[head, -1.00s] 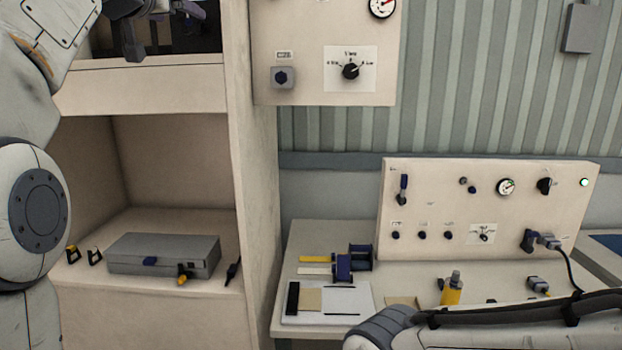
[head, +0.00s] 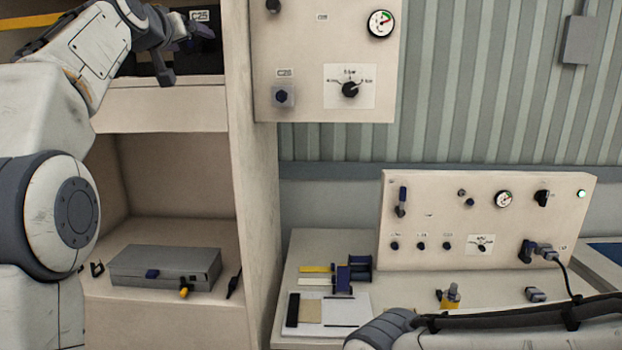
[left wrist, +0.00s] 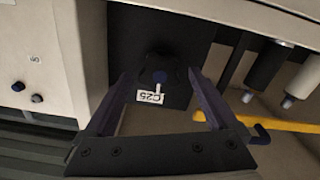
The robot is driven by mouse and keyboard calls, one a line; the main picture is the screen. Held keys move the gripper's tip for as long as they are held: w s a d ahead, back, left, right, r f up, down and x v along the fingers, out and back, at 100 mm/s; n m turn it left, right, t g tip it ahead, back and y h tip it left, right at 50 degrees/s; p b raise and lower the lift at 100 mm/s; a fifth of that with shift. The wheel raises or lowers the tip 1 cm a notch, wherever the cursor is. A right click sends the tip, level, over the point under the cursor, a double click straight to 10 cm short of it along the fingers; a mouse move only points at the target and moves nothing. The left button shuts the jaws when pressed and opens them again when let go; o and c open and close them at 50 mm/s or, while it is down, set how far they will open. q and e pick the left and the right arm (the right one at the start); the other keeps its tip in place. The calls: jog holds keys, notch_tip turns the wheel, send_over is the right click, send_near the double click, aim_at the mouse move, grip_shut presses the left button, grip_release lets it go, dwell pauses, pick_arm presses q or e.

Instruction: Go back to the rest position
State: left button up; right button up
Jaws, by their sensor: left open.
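My left gripper (head: 180,38) is at the upper shelf of the cabinet, in the upper left of the head view. In the left wrist view its two fingers (left wrist: 162,78) are apart, with nothing held between them.
A grey case (head: 165,268) lies on the lower cabinet shelf (head: 130,305). A wall panel (head: 320,105) with a dial and gauge hangs right of the cabinet. A control panel (head: 460,255) stands on the bench.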

pick_arm(q)
jog(key=n+p, duration=0.1)
jog(key=n, duration=0.4)
jog(key=shift+a, duration=0.15)
jog(key=n, duration=0.4)
jog(key=shift+f+p, duration=0.1)
jog(key=shift+p, duration=0.3)
jog(key=n+p, duration=0.1)
jog(key=n, duration=0.4)
jog(key=shift+a+f+n, duration=0.1)
jog(key=shift+f+n, duration=0.05)
jog(key=shift+n, duration=0.25)
jog(key=n+p, duration=0.1)
jog(key=n, duration=0.3)
jog(key=shift+f, duration=0.2)
